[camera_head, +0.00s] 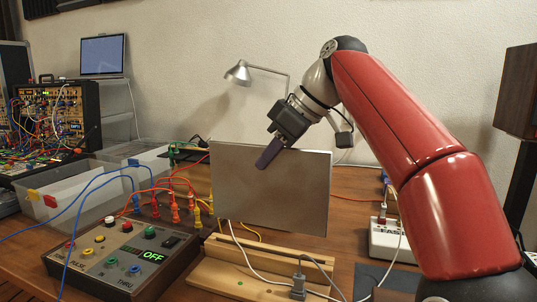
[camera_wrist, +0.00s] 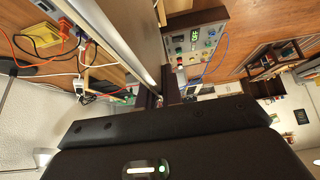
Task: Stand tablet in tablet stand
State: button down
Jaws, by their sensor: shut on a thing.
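The tablet (camera_head: 285,200) is a flat grey panel, held nearly upright with its broad face toward the head camera. My gripper (camera_head: 270,153) is shut on its top edge, with one dark finger showing across the front face. In the wrist view the tablet (camera_wrist: 128,38) shows edge-on and runs up from the gripper. The tablet stand (camera_head: 225,279) appears to be the pale wooden piece with a long raised rail, low in front of the tablet. The tablet's lower edge shows above the stand's rail in the picture; I cannot tell their exact distance in depth.
A control box (camera_head: 125,255) with coloured knobs and an "OFF" display stands left of the stand. Cables and a grey plug (camera_head: 298,286) lie across the stand's right part. A white power strip (camera_head: 390,241) is at right. Clear bins (camera_head: 75,195) are at left.

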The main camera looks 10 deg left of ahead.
aim_at(293, 174)
jog(key=shift+f+b, duration=1.7)
jog(key=shift+f, duration=0.5)
jog(key=shift+f+b, duration=1.6)
jog(key=shift+f, duration=0.8)
dwell(0.3)
jog(key=c, duration=1.5)
grip_release()
jog(key=shift+f, duration=0.1)
jog(key=p+v, duration=0.3)
jog(key=v, duration=0.5)
jog(key=shift+s, duration=0.15)
